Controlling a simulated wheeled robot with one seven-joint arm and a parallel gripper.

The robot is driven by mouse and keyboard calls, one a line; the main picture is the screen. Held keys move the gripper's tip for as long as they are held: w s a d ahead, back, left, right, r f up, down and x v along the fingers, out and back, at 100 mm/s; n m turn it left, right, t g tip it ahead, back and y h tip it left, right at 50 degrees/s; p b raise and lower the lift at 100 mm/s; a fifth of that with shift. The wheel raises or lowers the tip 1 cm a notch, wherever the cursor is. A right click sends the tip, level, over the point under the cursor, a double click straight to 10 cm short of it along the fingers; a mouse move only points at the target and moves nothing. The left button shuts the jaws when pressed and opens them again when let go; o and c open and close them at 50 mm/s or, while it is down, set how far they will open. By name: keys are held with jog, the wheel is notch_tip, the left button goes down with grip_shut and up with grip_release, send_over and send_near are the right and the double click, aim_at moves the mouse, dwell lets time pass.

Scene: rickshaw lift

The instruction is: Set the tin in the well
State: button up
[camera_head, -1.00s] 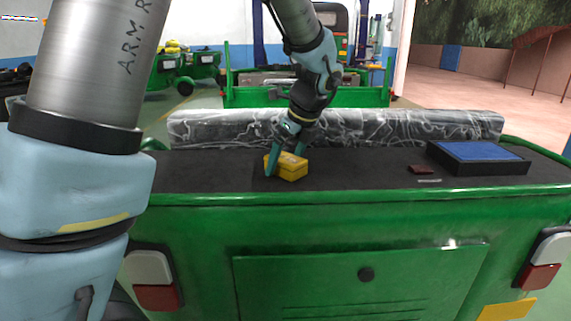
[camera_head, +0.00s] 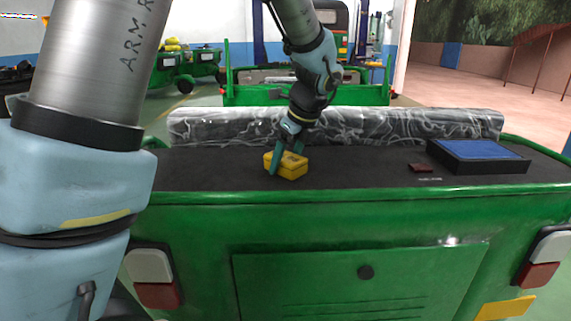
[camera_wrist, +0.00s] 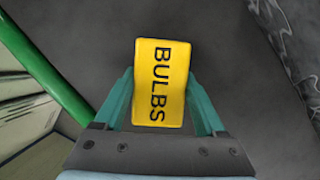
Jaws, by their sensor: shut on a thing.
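The yellow tin (camera_head: 291,167) is on the black deck of the green rickshaw, left of the middle. In the wrist view its lid (camera_wrist: 161,82) reads "BULBS". My gripper (camera_head: 287,160) comes down from above with its teal fingers on either side of the tin. In the wrist view my gripper (camera_wrist: 162,108) is shut on the tin's sides. I cannot tell whether the tin's base touches the deck. A black tray with a blue floor (camera_head: 480,150), likely the well, sits at the right of the deck.
A small dark red item (camera_head: 421,168) and a pale strip lie on the deck left of the blue-floored tray. A rolled grey-black bundle (camera_head: 335,127) runs along the deck's back. A green rail (camera_head: 350,197) edges the front.

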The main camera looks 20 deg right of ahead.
jog(key=c, duration=0.9)
